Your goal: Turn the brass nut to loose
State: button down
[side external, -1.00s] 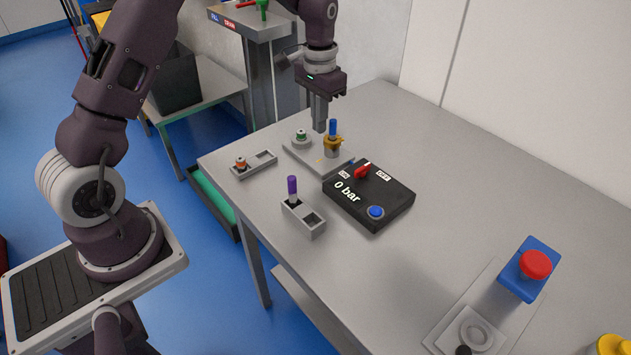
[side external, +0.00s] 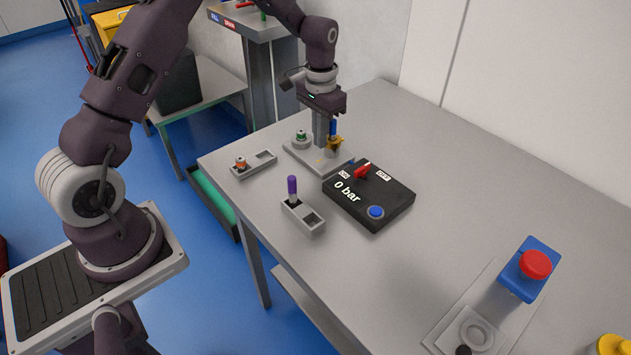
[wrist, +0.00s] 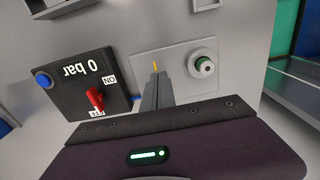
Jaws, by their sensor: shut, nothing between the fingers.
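The brass nut (side external: 337,143) sits on a post on a grey base plate (side external: 301,156), with a blue rod (side external: 333,127) standing up from it. My gripper (side external: 321,144) is shut and empty, pointing down, low over the plate just left of the nut. I cannot tell whether it touches the nut. In the wrist view my gripper (wrist: 157,84) covers the middle of the plate (wrist: 182,53). A small yellow mark (wrist: 155,66) shows beyond the fingertips; the nut is not clearly visible there.
A round fitting with a green ring (side external: 301,138) stands on the plate's left end. A black box reading "0 bar" (side external: 372,207) with a red switch (side external: 363,170) and blue button (side external: 376,211) is close on the right. Grey holders (side external: 314,228) stand in front.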

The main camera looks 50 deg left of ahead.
jog(key=shift+w+d, duration=0.1)
jog(key=shift+d, duration=0.35)
jog(key=shift+d, duration=0.3)
dwell(0.4)
jog(key=shift+s+r, duration=0.2)
jog(key=shift+s, duration=0.15)
notch_tip(320, 180, up, 6)
jog(key=shift+s+f, duration=0.1)
jog(key=shift+f, duration=0.1)
